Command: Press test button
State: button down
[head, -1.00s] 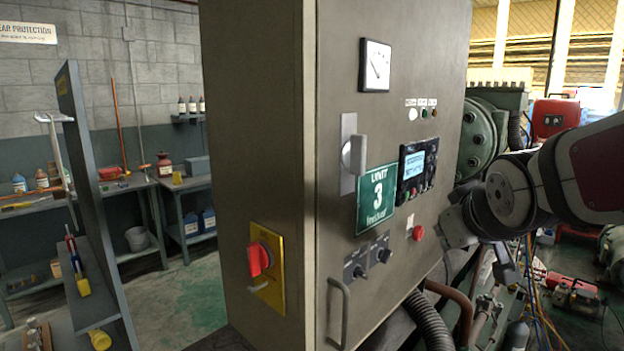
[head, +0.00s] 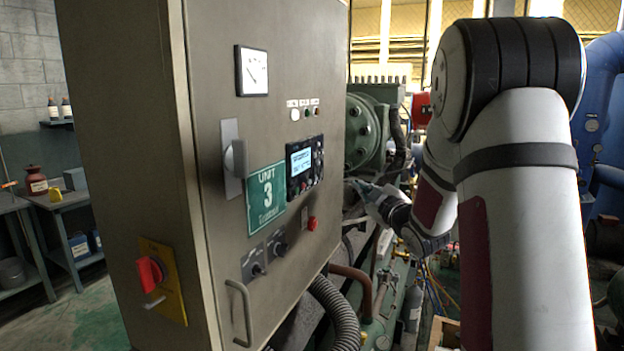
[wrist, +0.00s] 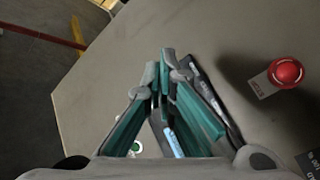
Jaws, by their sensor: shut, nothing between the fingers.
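The grey control cabinet has a controller (head: 304,167) with a lit screen and small buttons on its front. I cannot tell which button is the test button. My gripper (head: 358,187) is off the panel's right edge, to the right of the controller and slightly lower in the head view. In the wrist view my gripper (wrist: 166,58) shows teal fingers closed together with nothing between them. The fingers hide much of the controller (wrist: 205,85) there. A small green round part (wrist: 137,146) shows between the fingers' bases. Contact with the panel is not visible.
A red mushroom button (head: 312,223) is below the controller; it also shows in the wrist view (wrist: 286,72). A green Unit 3 sign (head: 266,196), rotary knobs (head: 279,245), a door handle (head: 240,308) and a red switch (head: 150,274) are nearby. Green machinery (head: 366,130) stands behind.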

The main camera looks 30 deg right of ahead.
aim_at(315, 178)
dwell(0.4)
jog(key=w+a+b, duration=0.3)
jog(key=w+a, duration=0.2)
jog(key=w, duration=0.2)
jog(key=shift+a, duration=0.15)
jog(key=shift+b, duration=0.3)
dwell(1.3)
jog(key=shift+w+a, duration=0.25)
jog(key=shift+w, duration=0.05)
jog(key=shift+w+a+b, duration=0.25)
jog(key=shift+w+b, duration=0.05)
jog(key=shift+b, duration=0.1)
dwell(0.6)
jog(key=shift+s, duration=0.1)
jog(key=shift+s+d, duration=0.45)
jog(key=shift+s, duration=0.1)
dwell(0.4)
